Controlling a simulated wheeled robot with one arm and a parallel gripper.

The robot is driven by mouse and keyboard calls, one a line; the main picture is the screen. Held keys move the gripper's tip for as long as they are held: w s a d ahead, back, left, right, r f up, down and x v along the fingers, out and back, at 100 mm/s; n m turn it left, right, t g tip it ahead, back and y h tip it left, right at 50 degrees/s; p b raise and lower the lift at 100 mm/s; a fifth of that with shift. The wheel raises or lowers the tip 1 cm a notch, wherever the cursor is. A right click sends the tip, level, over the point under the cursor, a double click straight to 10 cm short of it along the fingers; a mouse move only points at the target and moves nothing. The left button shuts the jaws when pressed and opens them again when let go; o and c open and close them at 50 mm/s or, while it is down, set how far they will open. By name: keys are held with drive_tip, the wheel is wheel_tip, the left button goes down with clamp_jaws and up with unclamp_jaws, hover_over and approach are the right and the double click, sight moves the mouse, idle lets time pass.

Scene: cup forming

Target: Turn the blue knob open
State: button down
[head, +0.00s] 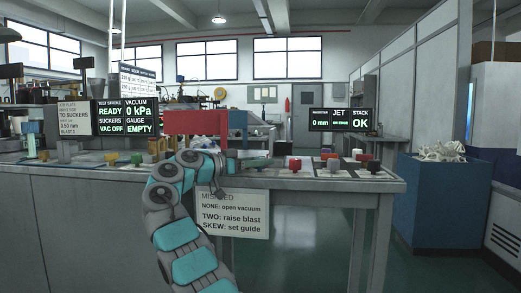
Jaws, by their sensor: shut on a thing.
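My arm rises from the bottom of the head view and bends over the long counter (90,175). I cannot pick out the blue knob anywhere in this view. A dark green piece (257,162) lies just right of my gripper, and a red knob (295,163) stands further right.
A red panel (195,122) stands behind my wrist. A white sign (233,214) hangs at the front.

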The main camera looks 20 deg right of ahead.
sight(236, 177)
drive_tip(key=shift+f+p, duration=0.2)
drive_tip(key=shift+p, duration=0.1)
drive_tip(key=shift+c, duration=2.2)
unclamp_jaws()
drive_tip(key=shift+r, duration=0.1)
drive_tip(key=shift+a, duration=0.1)
drive_tip(key=a+p, duration=0.1)
drive_tip(key=a, duration=0.5)
drive_tip(key=shift+s+a+r, duration=0.1)
drive_tip(key=shift+s+a, duration=0.05)
drive_tip(key=shift+a, duration=0.7)
